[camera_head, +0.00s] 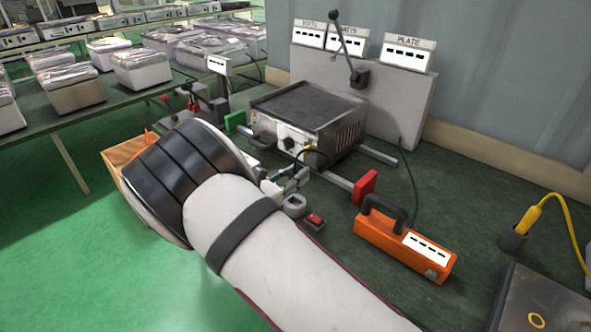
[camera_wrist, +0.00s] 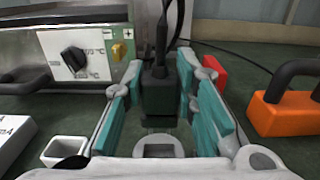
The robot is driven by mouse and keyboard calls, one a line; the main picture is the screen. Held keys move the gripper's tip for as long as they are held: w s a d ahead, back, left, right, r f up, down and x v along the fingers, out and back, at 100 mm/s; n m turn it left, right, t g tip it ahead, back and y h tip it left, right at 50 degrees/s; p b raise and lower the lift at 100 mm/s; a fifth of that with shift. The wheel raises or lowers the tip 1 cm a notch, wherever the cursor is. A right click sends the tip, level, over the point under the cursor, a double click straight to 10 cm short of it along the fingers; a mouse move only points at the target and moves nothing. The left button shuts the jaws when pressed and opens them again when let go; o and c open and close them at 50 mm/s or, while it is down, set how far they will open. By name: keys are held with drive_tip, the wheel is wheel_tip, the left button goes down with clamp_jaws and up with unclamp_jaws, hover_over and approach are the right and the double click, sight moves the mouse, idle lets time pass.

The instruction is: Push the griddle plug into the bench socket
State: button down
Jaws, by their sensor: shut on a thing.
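The griddle (camera_head: 308,115) stands on the bench, a steel box with a dark flat top and a front knob. The black griddle plug (camera_wrist: 160,98) is upright between the teal finger pads of my gripper (camera_wrist: 158,82), its dark cable rising from its top. My gripper (camera_head: 287,181) is shut on this plug just in front of the griddle. In the head view the plug is hard to make out behind my fingers and wrist. I cannot clearly identify the bench socket; the plug's lower end and the surface below it are partly hidden by the gripper.
An orange block with a black handle (camera_head: 405,246) and a red block (camera_head: 365,186) lie right of my gripper. A small red switch (camera_head: 315,218) sits close by. A white square cup (camera_wrist: 68,151) is at left in the wrist view. A panel with label plates (camera_head: 408,53) stands behind.

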drive_tip(key=shift+f+b, duration=0.45)
drive_tip(key=shift+f, duration=0.8)
drive_tip(key=shift+f+b, duration=1.2)
drive_tip(key=shift+f, duration=0.95)
idle(0.7)
drive_tip(key=c, duration=1.2)
unclamp_jaws()
drive_tip(key=shift+a, duration=0.1)
drive_tip(key=v, duration=1.2)
